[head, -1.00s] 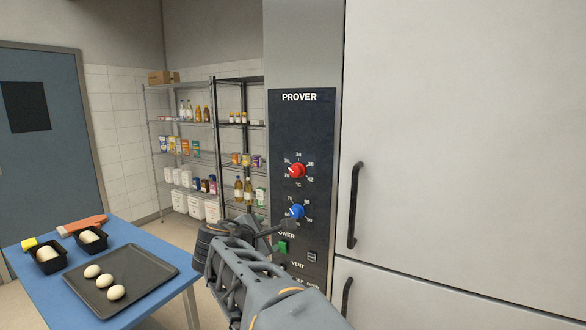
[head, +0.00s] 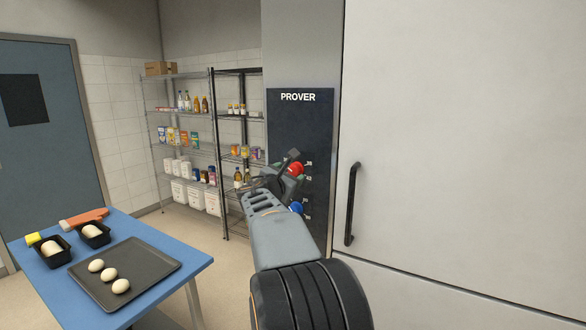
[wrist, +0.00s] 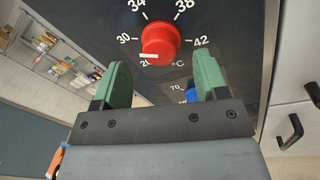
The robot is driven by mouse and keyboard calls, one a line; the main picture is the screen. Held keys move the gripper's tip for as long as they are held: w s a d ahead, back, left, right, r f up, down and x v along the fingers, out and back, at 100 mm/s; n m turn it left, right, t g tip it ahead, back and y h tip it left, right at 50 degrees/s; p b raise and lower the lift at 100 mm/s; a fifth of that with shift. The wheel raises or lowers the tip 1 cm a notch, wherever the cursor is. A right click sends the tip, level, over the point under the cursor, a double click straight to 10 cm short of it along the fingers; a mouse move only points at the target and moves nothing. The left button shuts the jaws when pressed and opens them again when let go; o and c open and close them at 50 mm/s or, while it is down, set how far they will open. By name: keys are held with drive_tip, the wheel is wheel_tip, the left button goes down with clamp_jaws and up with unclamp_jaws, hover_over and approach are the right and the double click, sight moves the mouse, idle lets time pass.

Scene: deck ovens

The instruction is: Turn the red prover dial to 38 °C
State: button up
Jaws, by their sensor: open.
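The red prover dial (wrist: 160,38) is on the dark prover panel (wrist: 222,20), below and between the 34 and 38 marks in the wrist view. Its white pointer line is at its lower left, below the 30 mark and near a partly covered lower number. The 38 mark is at its upper right. My gripper (wrist: 163,82) is open and empty, with its green fingertips just below the dial and to either side. In the head view the red dial (head: 295,168) is partly hidden by my gripper (head: 285,172), close in front of the panel.
A blue dial (wrist: 191,95) is just below the red one; it also shows in the head view (head: 296,208). A black door handle (head: 353,204) stands to the right. A blue table (head: 193,264) with a tray (head: 150,273) is at the left, shelves behind.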

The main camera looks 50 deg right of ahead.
sight(293, 172)
drive_tip(key=shift+p+x, duration=0.4)
drive_tip(key=shift+x, duration=1.25)
drive_tip(key=c, duration=0.9)
drive_tip(key=shift+f+b, duration=0.1)
drive_tip(key=shift+b, duration=0.25)
